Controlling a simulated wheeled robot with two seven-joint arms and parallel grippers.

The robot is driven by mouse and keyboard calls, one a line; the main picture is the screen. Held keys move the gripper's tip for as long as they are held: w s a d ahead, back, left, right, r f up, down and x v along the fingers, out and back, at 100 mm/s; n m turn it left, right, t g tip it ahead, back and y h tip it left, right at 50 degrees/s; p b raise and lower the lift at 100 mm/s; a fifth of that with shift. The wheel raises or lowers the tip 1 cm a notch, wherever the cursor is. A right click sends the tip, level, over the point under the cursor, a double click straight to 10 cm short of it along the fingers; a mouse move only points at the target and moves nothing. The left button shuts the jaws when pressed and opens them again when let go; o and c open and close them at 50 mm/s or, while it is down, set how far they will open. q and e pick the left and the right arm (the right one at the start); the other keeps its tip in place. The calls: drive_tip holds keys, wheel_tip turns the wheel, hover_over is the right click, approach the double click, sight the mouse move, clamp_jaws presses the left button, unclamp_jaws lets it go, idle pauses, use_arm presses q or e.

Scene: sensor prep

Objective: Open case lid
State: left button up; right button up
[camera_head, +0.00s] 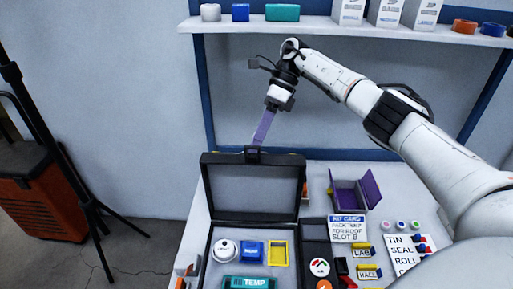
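The black case (206,258) lies on the white table with its lid (208,195) raised and standing about upright at the back. A small dark latch or handle (254,156) sits at the middle of the lid's top edge. My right gripper (257,145) reaches down from above with its purple fingers at this latch. The fingers overlap in this view, so their gap and any hold on the latch are unclear. In the case are a white round LIGHT piece (225,250), a blue piece (251,250), a yellow frame (278,252) and a teal TEMP piece (250,282). My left gripper is out of view.
Right of the case are a purple open box (357,191), a kit card (347,228) naming TEMP and slot B, and labelled small parts. A shelf (330,28) with boxes spans the back above. A tripod (62,150) and orange case (40,205) stand left.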

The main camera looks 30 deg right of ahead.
wheel_tip(320, 180, up, 8)
idle(0.4)
